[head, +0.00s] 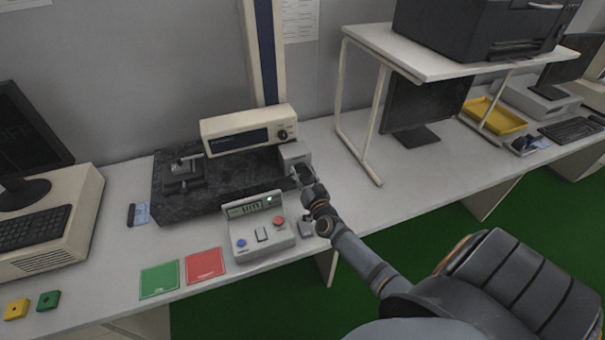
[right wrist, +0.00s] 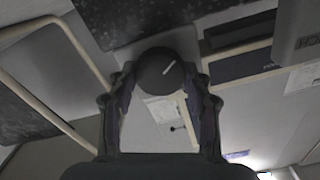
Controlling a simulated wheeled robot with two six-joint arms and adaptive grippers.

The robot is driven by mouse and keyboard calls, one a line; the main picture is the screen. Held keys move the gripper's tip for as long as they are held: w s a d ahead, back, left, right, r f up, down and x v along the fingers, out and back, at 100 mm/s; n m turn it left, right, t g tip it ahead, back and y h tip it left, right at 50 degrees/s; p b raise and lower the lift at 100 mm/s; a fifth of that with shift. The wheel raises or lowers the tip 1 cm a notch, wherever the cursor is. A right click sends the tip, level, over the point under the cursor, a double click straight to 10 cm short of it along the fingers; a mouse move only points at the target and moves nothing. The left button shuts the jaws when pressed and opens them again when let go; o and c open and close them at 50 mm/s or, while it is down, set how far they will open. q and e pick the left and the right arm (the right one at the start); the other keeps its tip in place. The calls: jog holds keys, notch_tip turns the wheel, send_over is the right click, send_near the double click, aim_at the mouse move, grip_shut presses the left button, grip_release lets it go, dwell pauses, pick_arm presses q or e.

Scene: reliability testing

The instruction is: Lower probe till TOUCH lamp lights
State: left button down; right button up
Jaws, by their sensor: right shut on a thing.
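My right gripper (head: 303,184) is at the grey box (head: 294,157) at the right end of the dark stone plate (head: 228,196). In the right wrist view its two fingers (right wrist: 165,85) are shut around a round black knob (right wrist: 158,68) with a white pointer line. In the head view the gripper hides the knob. I cannot read the lamp's label. I cannot make out the probe's tip or any contact. My left gripper is not in view.
A cream instrument (head: 235,124) stands before a blue and cream column (head: 265,50). A small metal fixture (head: 183,175) sits on the plate. Green (head: 159,280) and red (head: 205,266) squares lie at the front edge. A white shelf frame (head: 372,165) stands to the right.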

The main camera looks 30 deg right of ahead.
jog(key=m, duration=0.6)
jog(key=shift+m, duration=0.3)
dwell(0.4)
jog(key=o, duration=1.2)
jog(key=shift+c, duration=0.2)
jog(key=v, duration=1.2)
jog(key=shift+f, duration=0.1)
